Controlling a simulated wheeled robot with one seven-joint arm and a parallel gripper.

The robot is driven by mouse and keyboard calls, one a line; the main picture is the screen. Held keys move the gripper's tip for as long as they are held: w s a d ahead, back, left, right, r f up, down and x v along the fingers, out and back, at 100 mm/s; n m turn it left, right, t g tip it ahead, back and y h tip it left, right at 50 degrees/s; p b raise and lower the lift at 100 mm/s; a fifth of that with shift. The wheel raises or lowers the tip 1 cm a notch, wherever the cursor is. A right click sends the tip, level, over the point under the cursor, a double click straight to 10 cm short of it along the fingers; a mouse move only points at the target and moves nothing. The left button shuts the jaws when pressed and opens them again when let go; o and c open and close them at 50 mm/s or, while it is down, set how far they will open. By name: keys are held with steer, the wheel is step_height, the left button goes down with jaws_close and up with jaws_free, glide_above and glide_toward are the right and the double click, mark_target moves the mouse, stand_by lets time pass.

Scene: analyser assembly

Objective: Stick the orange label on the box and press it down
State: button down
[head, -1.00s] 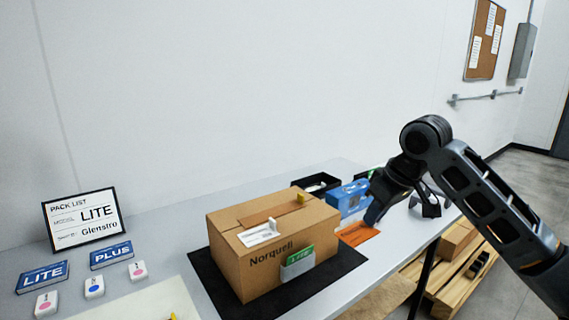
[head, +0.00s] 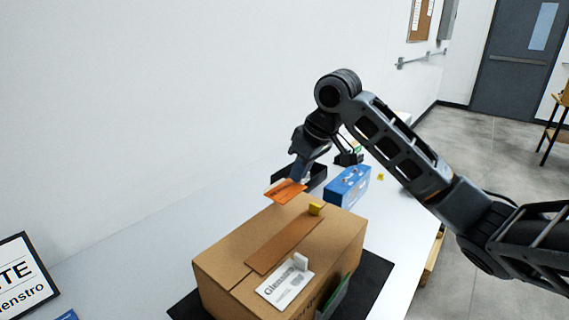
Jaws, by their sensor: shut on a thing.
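The orange label (head: 284,191) is held by my gripper (head: 297,179), which is shut on it. The label is tilted and hangs in the air at the far left edge of the box's top, apart from it as far as I can see. The cardboard box (head: 225,262) stands closed in the lower middle of the head view. A brown strip (head: 287,240) runs along its top, with a yellow piece (head: 315,209) at the strip's far end. A white label (head: 283,284) with a small white tab lies on the top nearer to me.
The box stands on a black mat (head: 372,288). Behind it are a blue box (head: 348,187) and a black tray (head: 318,174), close to my gripper. The table between is bare.

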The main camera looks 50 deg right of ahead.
mark_target(302, 185)
steer(key=shift+f+b, duration=1.6)
steer(key=shift+f, duration=0.7)
steer(key=shift+s, duration=0.15)
steer(key=shift+f, duration=0.2)
stand_by(0.3)
steer(key=c, duration=1.2)
jaws_free()
steer(key=shift+r, duration=0.15)
